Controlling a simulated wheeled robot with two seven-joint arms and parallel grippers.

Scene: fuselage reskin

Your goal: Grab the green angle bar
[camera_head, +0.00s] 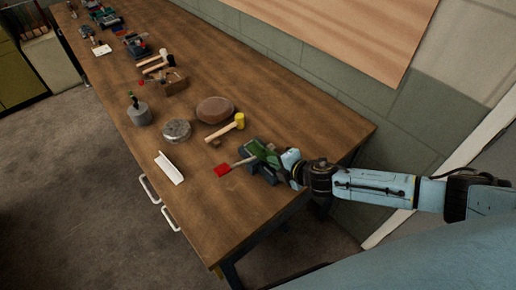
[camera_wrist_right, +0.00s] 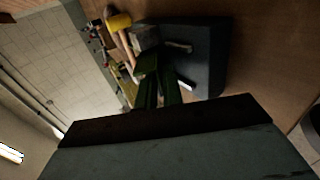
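A dark green piece (camera_head: 258,149), apparently the green angle bar, is at the near right part of the workbench, by a dark block-like tool. My right gripper (camera_head: 279,163) reaches in from the right and is right at this green piece. In the right wrist view, dark green strips (camera_wrist_right: 148,90) stand in front of the wrist, beside the dark block (camera_wrist_right: 205,55). The fingers blend with the green and dark shapes, so I cannot tell whether they are closed on it. My left gripper is not in view.
The wooden workbench (camera_head: 215,215) holds a white angle piece (camera_head: 169,167), a red-ended tool (camera_head: 222,170), a yellow-headed mallet (camera_head: 239,121), a brown round pad (camera_head: 215,109) and a grey disc (camera_head: 176,130). More tools lie at the far end. The near corner is clear.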

